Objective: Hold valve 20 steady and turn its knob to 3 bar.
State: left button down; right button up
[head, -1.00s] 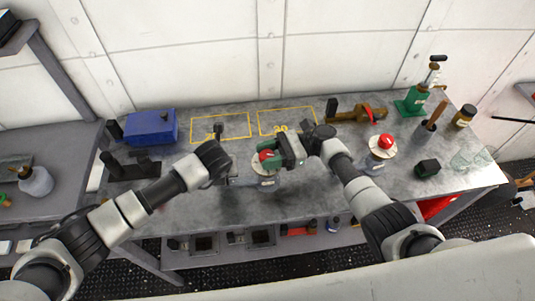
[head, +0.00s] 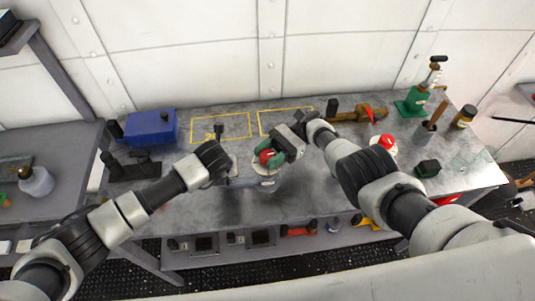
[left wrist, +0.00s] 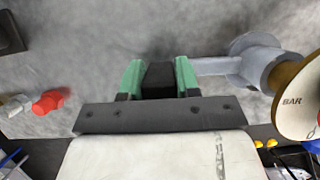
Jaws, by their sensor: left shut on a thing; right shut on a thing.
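A valve with a grey body (head: 268,186), a pale dial and a red knob (head: 266,156) is near the front middle of the bench. Its number cannot be read. My right gripper (head: 278,157) is shut on the red knob from above right and hides part of the dial. My left gripper (left wrist: 158,78) is shut on the dark end of the valve's side pipe (left wrist: 212,66). In the left wrist view the dial (left wrist: 300,95) shows "BAR" at the right edge, cut off. The pointer reading cannot be told.
A second red-knobbed valve (head: 386,142) stands to the right, partly behind my right arm. Two yellow-outlined areas (head: 222,126) lie at the back.

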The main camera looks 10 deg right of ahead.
aim_at(268, 155)
jog(key=shift+s, duration=0.1)
jog(key=o, duration=0.9)
jog(key=shift+o, duration=0.2)
jog(key=shift+r, duration=0.2)
jog(key=shift+r, duration=4.85)
